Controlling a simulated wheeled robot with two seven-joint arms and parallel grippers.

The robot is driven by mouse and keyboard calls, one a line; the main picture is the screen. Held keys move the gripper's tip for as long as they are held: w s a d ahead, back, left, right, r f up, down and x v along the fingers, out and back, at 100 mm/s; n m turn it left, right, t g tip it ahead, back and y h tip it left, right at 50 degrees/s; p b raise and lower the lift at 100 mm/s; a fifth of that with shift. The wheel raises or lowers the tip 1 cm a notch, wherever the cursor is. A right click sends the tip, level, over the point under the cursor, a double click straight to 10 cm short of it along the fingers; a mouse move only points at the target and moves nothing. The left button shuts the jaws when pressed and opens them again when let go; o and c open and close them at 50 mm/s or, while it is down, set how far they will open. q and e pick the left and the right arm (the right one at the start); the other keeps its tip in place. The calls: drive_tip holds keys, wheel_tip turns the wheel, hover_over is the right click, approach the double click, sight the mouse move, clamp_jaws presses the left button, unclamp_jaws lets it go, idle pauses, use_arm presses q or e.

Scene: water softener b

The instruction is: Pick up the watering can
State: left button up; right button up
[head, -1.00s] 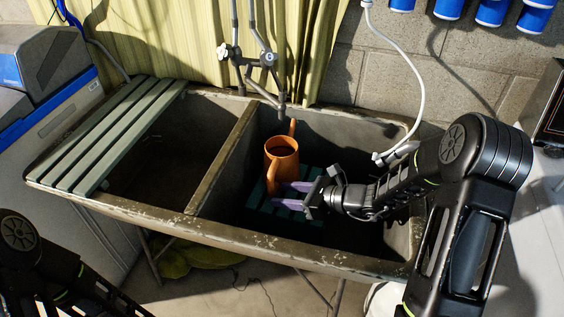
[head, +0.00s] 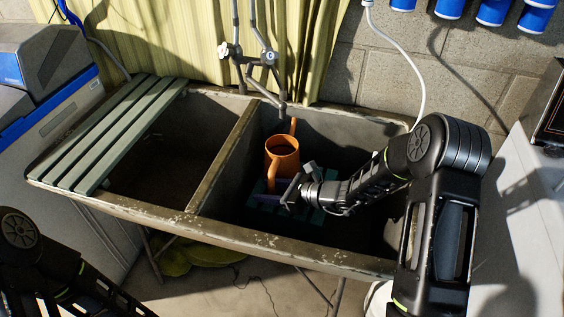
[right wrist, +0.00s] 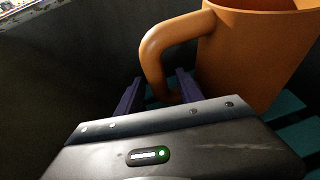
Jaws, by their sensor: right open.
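The orange watering can (head: 284,160) stands upright in the right basin of the sink, on a green slatted rack (head: 316,214). Its handle (head: 272,177) faces the front and its spout (head: 293,127) points to the back. My right gripper (head: 265,198) is in the basin, low beside the handle. In the right wrist view the handle (right wrist: 153,50) hangs ahead, and the open purple fingers (right wrist: 158,90) stand one on each side of its lower part. I cannot tell whether they touch it. My left arm shows at the lower left, with its gripper out of view.
The double sink (head: 225,224) has a divider (head: 226,160) left of the can and walls around my right gripper. Green slats (head: 112,130) cover the left end. A faucet (head: 262,62) hangs over the back edge. The left basin looks empty.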

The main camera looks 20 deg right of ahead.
drive_tip(key=shift+w+a+f, duration=0.3)
drive_tip(key=shift+w+a, duration=0.15)
idle(0.3)
clamp_jaws()
drive_tip(key=shift+r, duration=0.1)
idle(1.2)
